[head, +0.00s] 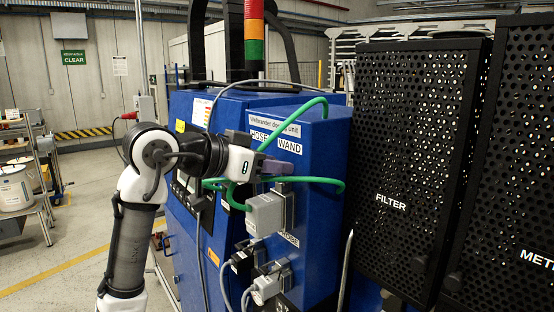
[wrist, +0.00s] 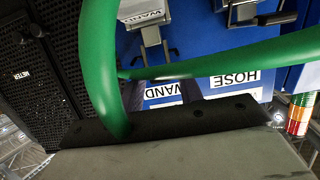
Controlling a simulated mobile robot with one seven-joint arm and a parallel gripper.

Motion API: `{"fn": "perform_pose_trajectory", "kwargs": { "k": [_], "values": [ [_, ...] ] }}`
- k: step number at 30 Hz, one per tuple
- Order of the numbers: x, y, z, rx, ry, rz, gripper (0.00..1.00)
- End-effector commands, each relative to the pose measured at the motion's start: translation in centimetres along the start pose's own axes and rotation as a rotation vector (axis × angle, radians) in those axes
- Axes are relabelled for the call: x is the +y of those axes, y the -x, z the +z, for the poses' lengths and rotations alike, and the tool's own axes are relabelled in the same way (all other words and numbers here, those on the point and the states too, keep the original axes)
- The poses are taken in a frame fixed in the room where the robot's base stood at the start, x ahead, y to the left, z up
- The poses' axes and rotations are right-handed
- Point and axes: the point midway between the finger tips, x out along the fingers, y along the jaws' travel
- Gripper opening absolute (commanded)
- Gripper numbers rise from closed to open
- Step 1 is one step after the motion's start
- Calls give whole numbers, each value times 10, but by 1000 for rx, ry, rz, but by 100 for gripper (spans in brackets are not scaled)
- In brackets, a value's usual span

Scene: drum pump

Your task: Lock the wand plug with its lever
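The grey wand plug (head: 265,214) sits against the blue unit's front, below the WAND label (head: 289,145). A metal lever frame (head: 289,205) shows at its right side; whether it is latched is hard to tell. In the wrist view, which is upside down, the plug (wrist: 145,9) bears WAND lettering at the top edge, with metal lever parts (wrist: 151,36) beside it. My gripper (head: 276,168) is above the plug, near the labels, apart from the lever. Its dark fingers look spread and empty in the wrist view (wrist: 160,95), partly hidden by green hose.
A green hose (head: 310,180) loops by my gripper and crosses the wrist view (wrist: 220,60). A HOSE socket with lever (wrist: 245,14) is beside the plug. Smaller grey plugs (head: 266,288) are below. A black perforated filter cabinet (head: 410,160) stands to the right.

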Motion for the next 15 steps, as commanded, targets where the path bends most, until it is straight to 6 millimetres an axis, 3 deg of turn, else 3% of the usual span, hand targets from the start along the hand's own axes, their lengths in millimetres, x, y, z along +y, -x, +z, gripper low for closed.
{"fn": "perform_pose_trajectory", "kwargs": {
  "k": [4,15],
  "values": [
    [0,0,0,0,0,0,18],
    [1,0,4,52,-1,2,18]
  ]
}}
